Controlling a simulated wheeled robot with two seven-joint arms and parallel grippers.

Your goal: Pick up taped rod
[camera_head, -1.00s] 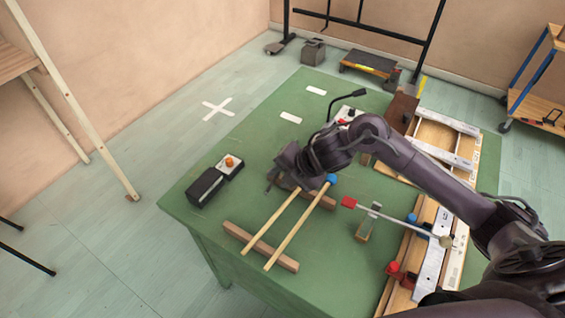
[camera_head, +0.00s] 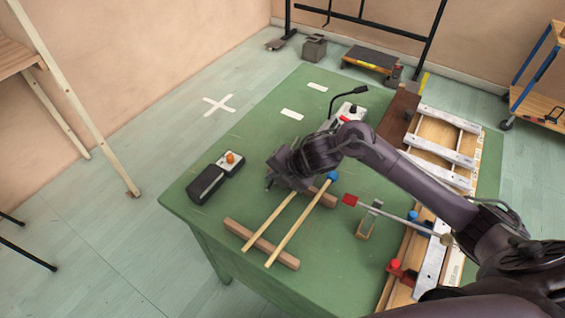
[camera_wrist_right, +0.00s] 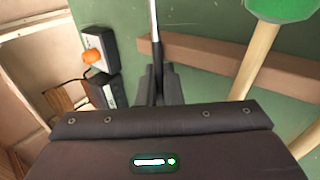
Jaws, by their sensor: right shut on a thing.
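My right gripper (camera_wrist_right: 157,88) is shut on a thin rod (camera_wrist_right: 154,20), pale grey with a dark section near the fingers, which I take as the taped rod. The rod runs up out of the right wrist view; its other end is hidden. In the head view my right gripper (camera_head: 277,180) is over the far end of the table's wooden rails, left of two wooden sticks, and hides the rod. One stick has a blue head (camera_head: 332,176); a green head (camera_wrist_right: 280,8) on a wooden stick shows beside the gripper in the wrist view. My left gripper is not in view.
Two wooden rails (camera_head: 262,245) lie on the green table (camera_head: 215,235) under the sticks. A black box with an orange knob (camera_head: 231,160) stands left of the gripper.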

